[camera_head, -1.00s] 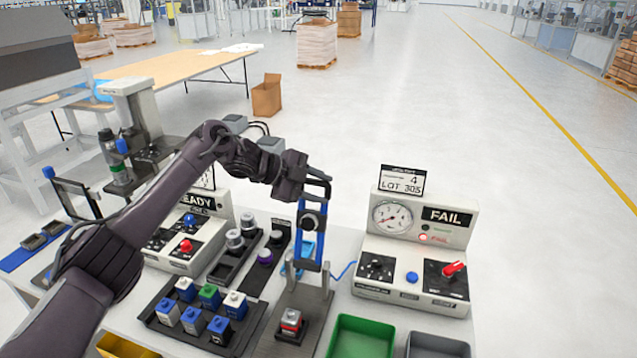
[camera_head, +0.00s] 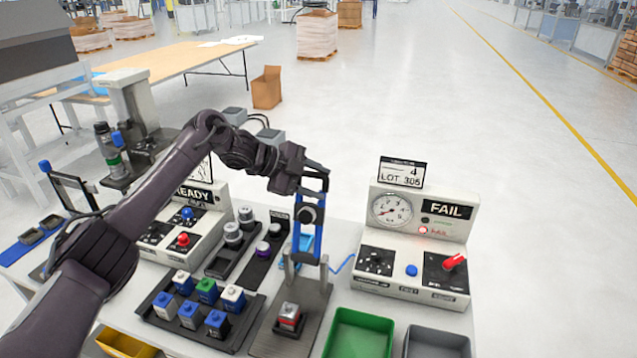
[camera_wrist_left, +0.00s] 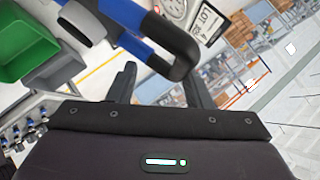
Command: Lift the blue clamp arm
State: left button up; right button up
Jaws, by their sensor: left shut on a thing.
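The blue clamp arm (camera_head: 320,235) stands upright on its grey metal stand (camera_head: 325,284), with a black knob midway and a dark bar at its top. My left gripper (camera_head: 316,172) is at this top end, shut on the clamp arm. The wrist view shows the blue frame (camera_wrist_left: 146,38) and its dark end beside the fingers (camera_wrist_left: 158,85); the exact contact is partly hidden. A grey block with a red band (camera_head: 289,317) sits on the plate below the clamp. My right gripper is not in view.
A tester marked FAIL (camera_head: 447,210) stands right of the clamp, with a green bin (camera_head: 360,315) and a grey bin (camera_head: 437,338) in front. A tray of several blocks (camera_head: 163,325) lies left. A READY tester (camera_head: 210,215) stands behind my left arm.

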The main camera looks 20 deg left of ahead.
pick_arm(q)
jog(key=b+v, duration=0.2)
jog(key=v, duration=0.5)
jog(key=shift+a, duration=0.25)
jog(key=shift+s+r, duration=0.15)
jog(key=shift+a, duration=0.15)
